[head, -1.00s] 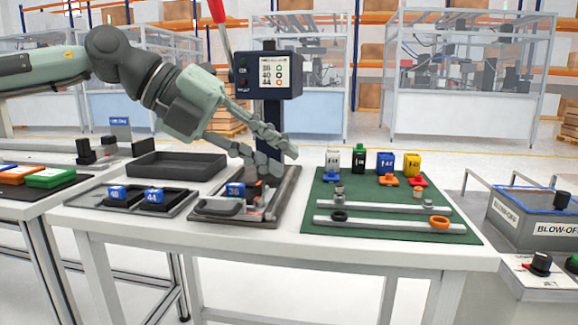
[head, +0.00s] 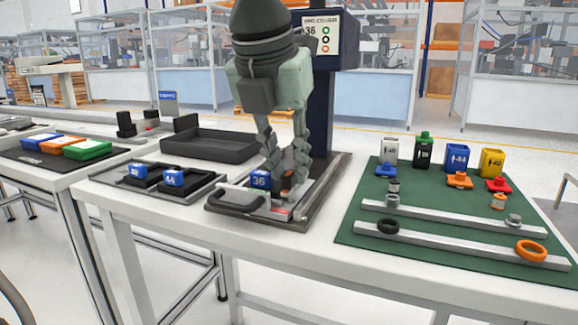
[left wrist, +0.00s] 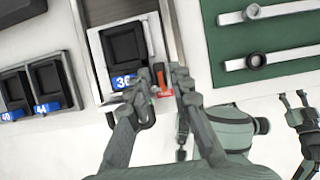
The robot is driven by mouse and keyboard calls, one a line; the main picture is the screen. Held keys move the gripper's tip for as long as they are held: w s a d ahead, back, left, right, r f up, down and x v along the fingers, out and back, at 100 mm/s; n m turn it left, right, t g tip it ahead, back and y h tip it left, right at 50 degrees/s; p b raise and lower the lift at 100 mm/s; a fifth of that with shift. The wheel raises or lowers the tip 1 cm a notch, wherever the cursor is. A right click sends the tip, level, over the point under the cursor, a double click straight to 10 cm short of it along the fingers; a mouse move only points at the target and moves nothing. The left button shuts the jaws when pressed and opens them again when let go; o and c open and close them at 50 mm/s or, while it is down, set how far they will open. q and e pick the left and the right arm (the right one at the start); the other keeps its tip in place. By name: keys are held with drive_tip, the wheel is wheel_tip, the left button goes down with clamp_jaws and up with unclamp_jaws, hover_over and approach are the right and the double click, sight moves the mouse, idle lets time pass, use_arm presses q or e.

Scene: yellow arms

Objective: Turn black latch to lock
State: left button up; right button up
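The fixture (head: 325,185) stands on the white table and holds a dark block with a blue "36" label (head: 261,180). In the left wrist view the block (left wrist: 125,45) sits in a light frame, with a small red-orange part (left wrist: 160,76) beside it. A dark curved handle (head: 234,201) lies at the fixture's front left. I cannot clearly make out which dark part is the black latch; the fingers cover that area. My left gripper (head: 285,170) points down over the fixture, fingers apart, near the red-orange part. My right gripper (left wrist: 293,100) shows at the wrist view's right edge, fingers apart.
A green mat (head: 345,232) with bottles, rings and two rails lies to the right. A tray with two blue-labelled blocks (head: 110,172) and an empty dark bin (head: 215,147) are to the left.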

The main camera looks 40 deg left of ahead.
use_arm(q)
drive_tip(key=shift+w+f, duration=0.15)
drive_tip(key=shift+f, duration=0.1)
clamp_jaws()
